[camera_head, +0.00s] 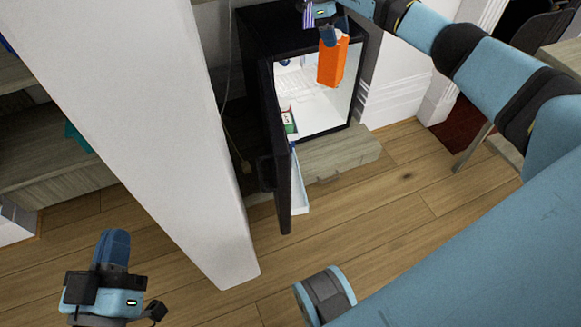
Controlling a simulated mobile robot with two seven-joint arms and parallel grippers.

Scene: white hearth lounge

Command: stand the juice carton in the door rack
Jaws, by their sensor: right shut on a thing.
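The orange juice carton (332,64) hangs roughly upright, a little tilted, in front of the open upper part of a small black fridge (262,45). My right gripper (334,36) is shut on its top end. The fridge door (284,190) stands open toward me, seen nearly edge-on. A pale rack part (299,187) shows on its inner side; most of the rack is hidden by the door. My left gripper (114,238) is low at the left, far from the fridge; its finger gap cannot be made out.
A green and white item (289,121) is by the fridge's inner left side. A white pillar (150,110) stands left of the fridge, between it and my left gripper. Wooden shelves (45,140) are at the far left. The wooden floor (400,200) right of the door is clear.

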